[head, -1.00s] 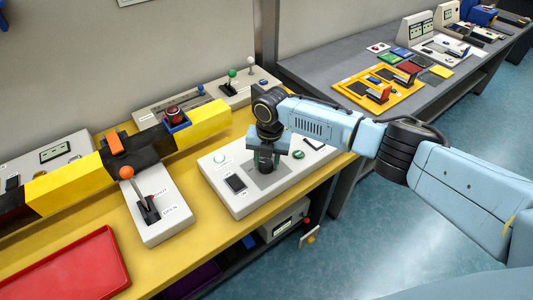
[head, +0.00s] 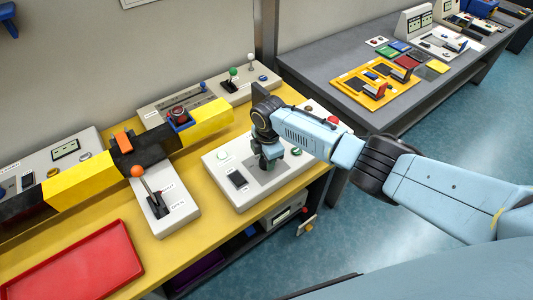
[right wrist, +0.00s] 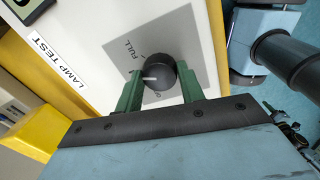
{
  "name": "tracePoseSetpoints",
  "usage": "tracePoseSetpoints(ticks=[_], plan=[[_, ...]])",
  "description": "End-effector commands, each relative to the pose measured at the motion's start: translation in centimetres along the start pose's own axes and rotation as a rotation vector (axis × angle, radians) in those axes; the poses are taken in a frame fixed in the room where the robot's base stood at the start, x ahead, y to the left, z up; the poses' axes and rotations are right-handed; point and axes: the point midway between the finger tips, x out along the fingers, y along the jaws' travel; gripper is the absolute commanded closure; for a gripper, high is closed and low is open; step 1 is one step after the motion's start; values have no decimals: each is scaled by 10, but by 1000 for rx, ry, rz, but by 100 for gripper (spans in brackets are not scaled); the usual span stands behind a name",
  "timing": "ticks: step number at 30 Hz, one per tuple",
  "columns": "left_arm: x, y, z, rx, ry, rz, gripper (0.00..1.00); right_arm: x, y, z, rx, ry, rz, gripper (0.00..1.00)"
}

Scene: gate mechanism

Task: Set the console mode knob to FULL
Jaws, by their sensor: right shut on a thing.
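The console (head: 217,176) is a white panel on the yellow bench, with a grey square around the mode knob. In the right wrist view the black round knob (right wrist: 160,72) has a white pointer line aimed left. The word FULL (right wrist: 126,50) is printed to its upper left, and another label below it is partly hidden. My right gripper (head: 265,164) is over the console in the head view. In the right wrist view its green fingers (right wrist: 158,88) are shut on the knob, one on each side. My left gripper is not in view.
A lever with an orange ball (head: 137,171) stands left of the console, under a yellow-black barrier arm (head: 82,179). A red tray (head: 85,268) lies at front left. A LAMP TEST label (right wrist: 56,62) and a dark switch (head: 237,179) are on the console near the knob.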

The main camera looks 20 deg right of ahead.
Motion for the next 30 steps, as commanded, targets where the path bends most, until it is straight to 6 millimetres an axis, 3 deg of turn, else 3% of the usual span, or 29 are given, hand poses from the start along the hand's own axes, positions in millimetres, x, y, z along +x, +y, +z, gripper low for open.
tracePoseSetpoints(ticks=[15, 30], plan=[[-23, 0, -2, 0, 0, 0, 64, -3, 1, -1, 460, -30, 3, 84], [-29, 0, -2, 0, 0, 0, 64, -2, 1, 0, 672, -45, 4, 84]])
